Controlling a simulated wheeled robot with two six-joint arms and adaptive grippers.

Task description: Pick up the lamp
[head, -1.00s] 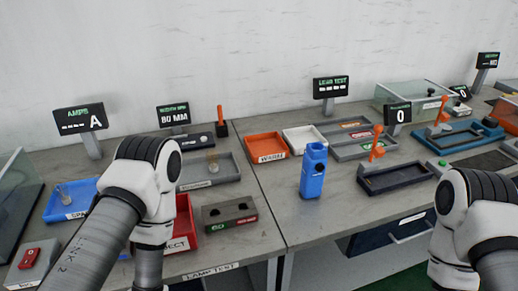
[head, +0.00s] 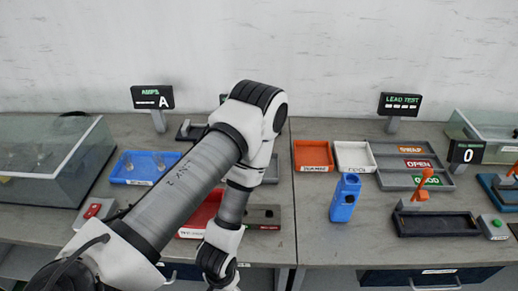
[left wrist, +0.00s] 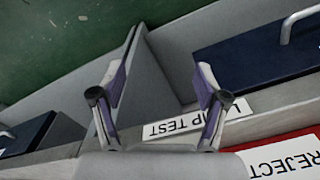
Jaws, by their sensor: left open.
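Small clear lamp-like objects (head: 128,162) stand in the blue tray (head: 134,178) at the left of the bench in the head view. They are too small to make out in detail. My left arm crosses in front of the bench to the right of that tray. My left gripper is at the bottom of the head view, its fingers not clear there. In the left wrist view my left gripper (left wrist: 160,88) is open with nothing between its fingers, over the bench's front edge by the LAMP TEST label (left wrist: 172,127). My right gripper is not in view.
A red REJECT tray (head: 203,212) lies partly behind my left arm. A glass-sided box (head: 45,165) stands at the far left and a red switch box (head: 93,212) at the front.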

